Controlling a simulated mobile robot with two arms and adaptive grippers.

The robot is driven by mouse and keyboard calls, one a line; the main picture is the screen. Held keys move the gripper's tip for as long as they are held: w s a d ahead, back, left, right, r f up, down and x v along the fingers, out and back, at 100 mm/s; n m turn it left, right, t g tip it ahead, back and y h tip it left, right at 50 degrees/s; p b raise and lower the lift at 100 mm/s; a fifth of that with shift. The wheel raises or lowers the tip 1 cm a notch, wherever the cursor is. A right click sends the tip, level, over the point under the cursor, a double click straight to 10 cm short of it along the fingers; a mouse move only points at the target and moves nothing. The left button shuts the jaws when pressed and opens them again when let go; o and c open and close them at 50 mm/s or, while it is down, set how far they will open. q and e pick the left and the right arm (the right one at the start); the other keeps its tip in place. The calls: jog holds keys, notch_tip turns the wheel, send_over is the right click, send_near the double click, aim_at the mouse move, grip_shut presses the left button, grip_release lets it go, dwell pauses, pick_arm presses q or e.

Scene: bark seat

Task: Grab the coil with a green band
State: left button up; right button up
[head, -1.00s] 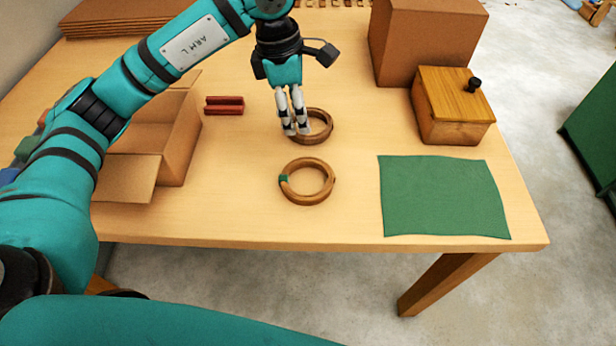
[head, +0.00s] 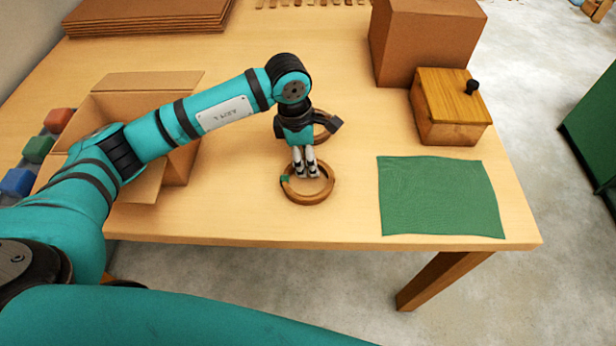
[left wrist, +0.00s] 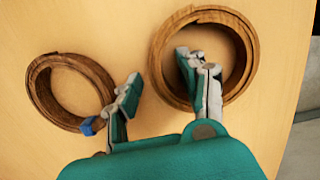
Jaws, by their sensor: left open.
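The coil with the green band (head: 308,201) is a brown ring lying flat near the table's front edge. Its green band (head: 285,178) faces left in the head view. My left gripper (head: 307,173) is open and low at this coil's far side. In the left wrist view this coil (left wrist: 249,50) is on the right; one finger reaches over its opening and the other is outside its wall, but contact cannot be told. Its band is not visible there. A second coil (head: 322,112) lies behind, partly hidden by my gripper. In the left wrist view that coil (left wrist: 36,90) has a blue band (left wrist: 90,125).
A green cloth (head: 440,197) lies at the right. Behind it stand a lidded wooden box (head: 448,118) and a large cardboard box (head: 420,45). An open carton (head: 150,82) is at the left under my arm. The table between coils and cloth is clear.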

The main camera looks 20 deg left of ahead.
pick_arm(q)
grip_shut()
dwell(0.5)
